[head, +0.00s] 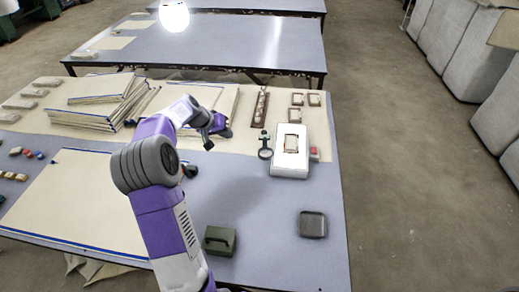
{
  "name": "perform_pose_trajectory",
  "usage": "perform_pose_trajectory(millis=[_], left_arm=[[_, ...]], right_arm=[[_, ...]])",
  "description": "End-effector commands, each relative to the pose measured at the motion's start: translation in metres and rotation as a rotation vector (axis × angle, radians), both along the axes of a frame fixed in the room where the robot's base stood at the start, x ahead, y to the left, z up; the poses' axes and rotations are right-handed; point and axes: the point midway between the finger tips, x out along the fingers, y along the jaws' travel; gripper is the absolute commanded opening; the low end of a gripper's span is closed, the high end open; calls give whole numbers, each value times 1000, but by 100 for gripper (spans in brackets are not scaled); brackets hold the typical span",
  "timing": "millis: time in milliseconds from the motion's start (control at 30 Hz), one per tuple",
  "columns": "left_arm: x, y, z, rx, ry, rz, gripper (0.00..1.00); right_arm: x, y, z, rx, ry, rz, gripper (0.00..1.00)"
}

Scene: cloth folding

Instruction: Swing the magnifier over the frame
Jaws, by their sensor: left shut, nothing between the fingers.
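The magnifier (265,153) is a small dark ring lens on a short stand, at the left edge of a white block (288,171). The frame (292,143) is a small brown-edged rectangle lying on top of the block. The lens is beside the block, to the left of the frame, not over it. My left gripper (209,145) is shut and empty, pointing down above the table, left of the magnifier with a clear gap. My right gripper is not in view.
A red item (314,154) sits at the block's right side. Behind are small framed pieces (296,100) and a brown strip (260,108). A green box (220,240) and grey tray (312,224) stand in front; the table between is clear.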

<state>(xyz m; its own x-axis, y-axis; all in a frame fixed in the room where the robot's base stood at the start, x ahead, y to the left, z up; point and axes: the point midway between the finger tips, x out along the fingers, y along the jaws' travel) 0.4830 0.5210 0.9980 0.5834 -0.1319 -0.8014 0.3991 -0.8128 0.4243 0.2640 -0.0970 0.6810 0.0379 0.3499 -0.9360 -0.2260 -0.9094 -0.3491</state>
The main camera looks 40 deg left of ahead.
Motion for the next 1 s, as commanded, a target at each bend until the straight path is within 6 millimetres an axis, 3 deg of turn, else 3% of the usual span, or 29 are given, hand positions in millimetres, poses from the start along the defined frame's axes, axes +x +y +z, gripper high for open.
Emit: perform_pose_trajectory(millis=[100, 400, 833, 1000], left_arm=[[-1, 1, -23, 2, -1, 1, 0], [-1, 1, -56, 1, 0, 1, 0], [0, 0, -57, 1, 0, 1, 0], [8, -2, -70, -1, 2, 0, 0]], right_arm=[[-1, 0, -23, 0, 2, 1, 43], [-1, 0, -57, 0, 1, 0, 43], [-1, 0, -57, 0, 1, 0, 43], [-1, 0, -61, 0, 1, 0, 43]])
